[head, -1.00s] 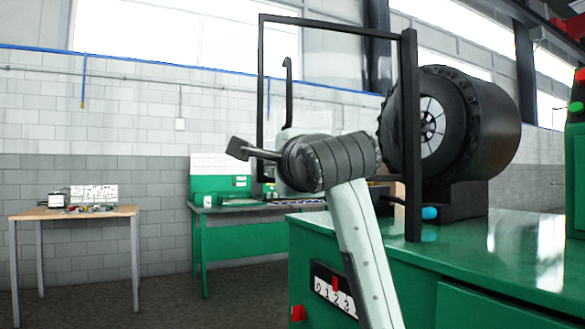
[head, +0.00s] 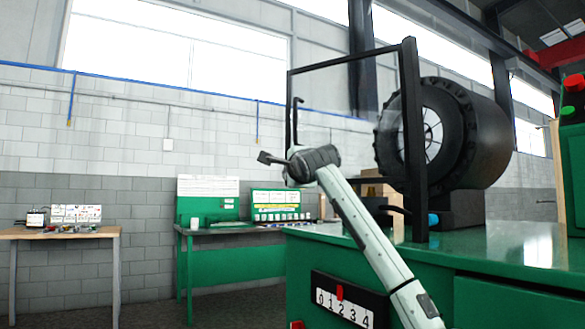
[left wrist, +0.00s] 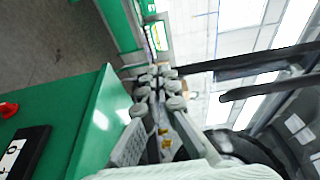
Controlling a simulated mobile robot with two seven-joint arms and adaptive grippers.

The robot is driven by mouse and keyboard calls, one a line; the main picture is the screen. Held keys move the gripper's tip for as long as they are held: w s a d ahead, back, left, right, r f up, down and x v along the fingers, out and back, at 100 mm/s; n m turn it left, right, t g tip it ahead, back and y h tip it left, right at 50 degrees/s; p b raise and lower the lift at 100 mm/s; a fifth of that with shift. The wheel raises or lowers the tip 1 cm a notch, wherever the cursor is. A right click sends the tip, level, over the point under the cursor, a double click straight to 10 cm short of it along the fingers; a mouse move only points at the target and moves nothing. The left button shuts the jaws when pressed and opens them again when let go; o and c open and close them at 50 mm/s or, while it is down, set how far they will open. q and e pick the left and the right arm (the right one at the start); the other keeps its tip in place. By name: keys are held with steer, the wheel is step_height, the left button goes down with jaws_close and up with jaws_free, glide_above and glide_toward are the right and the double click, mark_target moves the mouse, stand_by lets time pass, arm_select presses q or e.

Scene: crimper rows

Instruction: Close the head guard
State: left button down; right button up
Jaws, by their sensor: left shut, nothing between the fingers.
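The head guard (head: 411,140) is a black frame with a clear pane, standing on the green machine's left edge. Its near post is upright, and its far free edge carries a bent black handle (head: 296,112). The guard stands out at an angle from the black toothed crimper head (head: 432,135). My left gripper (head: 268,158) is shut and empty, just left of the guard's far edge, below the handle's top. I cannot tell whether it touches the guard. In the left wrist view, the fingers (left wrist: 155,88) are together, and the guard's dark bars (left wrist: 245,66) lie to their right.
The green machine top (head: 500,245) is mostly clear at the right. A number scale (head: 342,300) is on the machine's front. A green workbench (head: 228,232) stands behind, and a wooden table (head: 60,232) with small items stands at left. Open floor lies between.

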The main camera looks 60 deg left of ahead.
steer(key=s+d+f+g+h+p, duration=0.1)
steer(key=s+d+g+p, duration=0.1)
steer(key=s+d+g, duration=0.3)
arm_select(q)
steer(key=w+a+m+t+h+p, duration=0.1)
steer(key=w+a, duration=0.3)
steer(key=w, duration=1)
steer(key=shift+w+m+t+p, duration=0.2)
steer(key=shift+m+t+p, duration=0.1)
steer(key=shift+t+p, duration=0.25)
arm_select(e)
step_height(320, 180, down, 6)
steer(key=w+a+t, duration=0.1)
steer(key=shift+w+a+f+m+t, duration=0.2)
steer(key=shift+w+m+t, duration=0.1)
steer(key=shift+t, duration=0.1)
